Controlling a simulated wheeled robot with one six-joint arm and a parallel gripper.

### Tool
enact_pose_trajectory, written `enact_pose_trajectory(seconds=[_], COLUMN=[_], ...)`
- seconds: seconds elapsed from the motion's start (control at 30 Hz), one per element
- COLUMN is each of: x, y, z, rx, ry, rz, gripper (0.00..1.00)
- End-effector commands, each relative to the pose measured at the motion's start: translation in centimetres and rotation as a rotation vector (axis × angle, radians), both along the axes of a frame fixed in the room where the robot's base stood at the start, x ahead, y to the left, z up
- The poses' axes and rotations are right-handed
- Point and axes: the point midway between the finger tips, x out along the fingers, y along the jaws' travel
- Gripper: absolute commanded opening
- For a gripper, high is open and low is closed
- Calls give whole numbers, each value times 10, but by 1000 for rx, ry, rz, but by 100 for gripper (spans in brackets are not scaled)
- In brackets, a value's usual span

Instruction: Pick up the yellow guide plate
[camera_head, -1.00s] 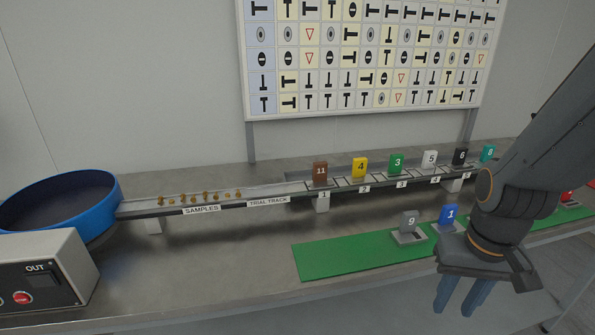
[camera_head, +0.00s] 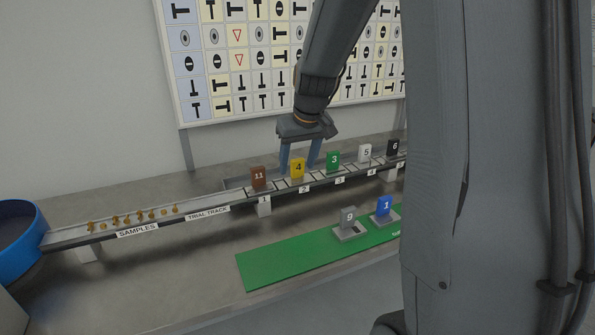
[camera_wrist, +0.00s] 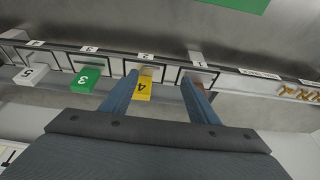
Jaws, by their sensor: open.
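The yellow guide plate (camera_head: 297,168), marked 4, stands upright on the trial track at slot 2, between the brown plate 11 and the green plate 3. My gripper (camera_head: 299,168) is at the yellow plate in the head view, its fingers pointing down and apart. In the wrist view the yellow plate (camera_wrist: 142,86) shows between the two open fingers (camera_wrist: 158,85), nearer the left finger. I cannot tell whether that finger touches it.
The brown plate (camera_head: 259,178) is partly behind the right finger in the wrist view. The green plate (camera_head: 333,161), white plate 5 (camera_head: 365,153) and black plate 6 (camera_head: 393,148) stand along the track. Grey plate 9 (camera_head: 347,220) and blue plate 1 (camera_head: 383,207) stand on the green mat (camera_head: 262,270).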

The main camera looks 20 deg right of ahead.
Motion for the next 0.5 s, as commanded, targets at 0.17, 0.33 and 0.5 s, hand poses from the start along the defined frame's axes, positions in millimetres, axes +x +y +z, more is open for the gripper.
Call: enact_pose_trajectory(seconds=[0.17,0.33,0.5], x=[35,43,48], y=[-29,-32,-33], z=[20,7,-4], rx=[-9,-9,-11], ry=[-51,-52,-53], rz=[-2,-2,-3], gripper=[55,55,55])
